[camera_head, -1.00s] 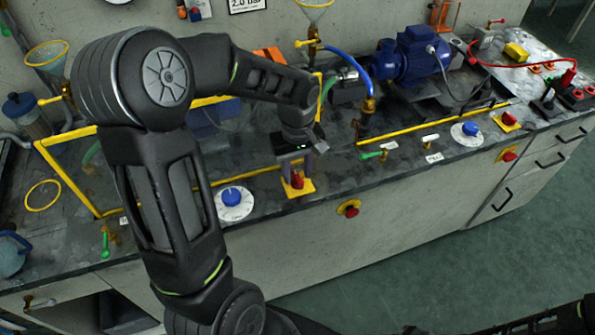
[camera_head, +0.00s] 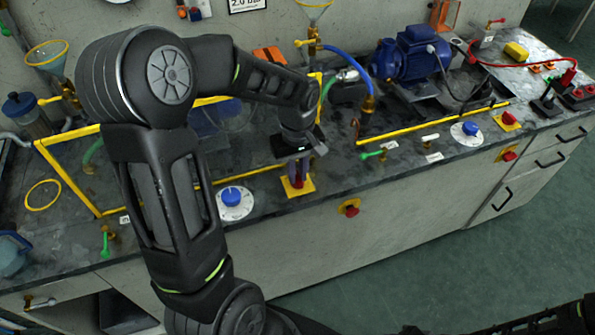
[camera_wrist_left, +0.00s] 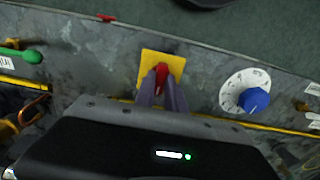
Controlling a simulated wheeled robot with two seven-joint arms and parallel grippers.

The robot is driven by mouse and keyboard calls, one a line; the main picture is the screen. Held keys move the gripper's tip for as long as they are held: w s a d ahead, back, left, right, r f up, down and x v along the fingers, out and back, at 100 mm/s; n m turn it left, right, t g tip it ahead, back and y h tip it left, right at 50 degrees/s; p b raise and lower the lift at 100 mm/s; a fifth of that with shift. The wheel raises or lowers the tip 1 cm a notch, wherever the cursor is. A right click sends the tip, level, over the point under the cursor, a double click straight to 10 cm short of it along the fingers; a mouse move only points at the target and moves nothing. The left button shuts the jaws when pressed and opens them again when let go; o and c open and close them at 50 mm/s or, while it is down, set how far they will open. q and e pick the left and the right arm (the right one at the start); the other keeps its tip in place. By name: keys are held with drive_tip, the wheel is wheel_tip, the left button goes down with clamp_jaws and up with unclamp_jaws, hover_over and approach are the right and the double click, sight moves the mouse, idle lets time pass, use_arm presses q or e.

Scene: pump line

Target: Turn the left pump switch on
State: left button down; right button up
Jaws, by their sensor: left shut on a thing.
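The left pump switch is a red knob (camera_wrist_left: 163,75) on a yellow square plate (camera_head: 308,187) at the bench's front edge. In the head view the knob is mostly hidden by the fingers. My left gripper (camera_head: 298,172) reaches down onto it from above. In the left wrist view the fingers (camera_wrist_left: 163,90) stand on either side of the red knob and are closed on it. My right gripper is not identifiable in these frames.
A blue dial (camera_head: 232,197) on a white disc stands just left of the switch. A red emergency knob (camera_head: 350,209) is on the bench front below. Yellow pipes (camera_head: 250,174) run behind. A blue pump (camera_head: 408,58) stands further right.

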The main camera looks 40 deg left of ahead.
use_arm(q)
drive_tip(key=shift+m, duration=0.4)
drive_tip(key=m, duration=0.7)
drive_tip(key=shift+m, duration=0.4)
drive_tip(key=m, duration=0.4)
drive_tip(key=shift+m, duration=0.3)
drive_tip(key=m, duration=0.4)
drive_tip(key=shift+m, duration=0.4)
drive_tip(key=c, duration=1.4)
unclamp_jaws()
